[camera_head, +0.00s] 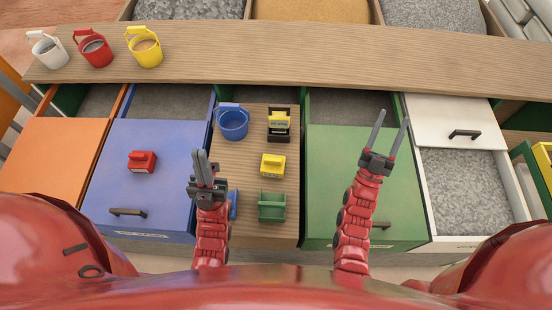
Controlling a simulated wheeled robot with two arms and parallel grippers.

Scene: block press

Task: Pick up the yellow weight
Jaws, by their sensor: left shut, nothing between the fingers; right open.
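A yellow block-shaped weight (272,166) with a pale label sits on the wooden strip between the blue and green lids. Just behind it stands a black and yellow object (278,124). A green piece (271,206) is in front of it. My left gripper (202,166) is shut and empty, left of the yellow weight, over the right part of the blue lid. My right gripper (389,133) is open and empty over the right side of the green lid, well to the right of the weight. Neither gripper touches the weight.
A red weight (141,162) sits on the blue lid (110,190). A blue bucket (232,122) stands at the strip's back left. A small blue piece is partly hidden behind my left gripper. White, red and yellow buckets (145,49) stand on the wooden shelf (300,65). The green lid (325,175) is mostly clear.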

